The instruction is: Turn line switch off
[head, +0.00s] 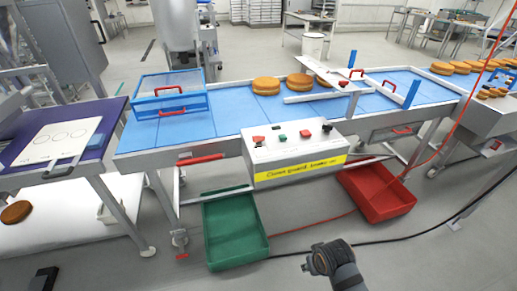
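The control box (295,153) is pale grey with a yellow label strip on its front. It is mounted at the front edge of the blue conveyor. On its sloped top are a red control (258,140) at the left, a green button (282,138), another red button (305,134) and a black knob (327,127) at the right. Which one is the line switch, and its setting, are too small to tell. My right gripper (318,261) is low in front, below the box and apart from it; its fingers cannot be made out. My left gripper does not show clearly.
A green crate (235,255) and a red crate (385,208) stand on the floor below the box. Red and black cables run across the floor. The blue conveyor (225,118) carries round cakes (266,86) and a blue-framed guard (172,92). A dark piece (46,281) at bottom left is unclear.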

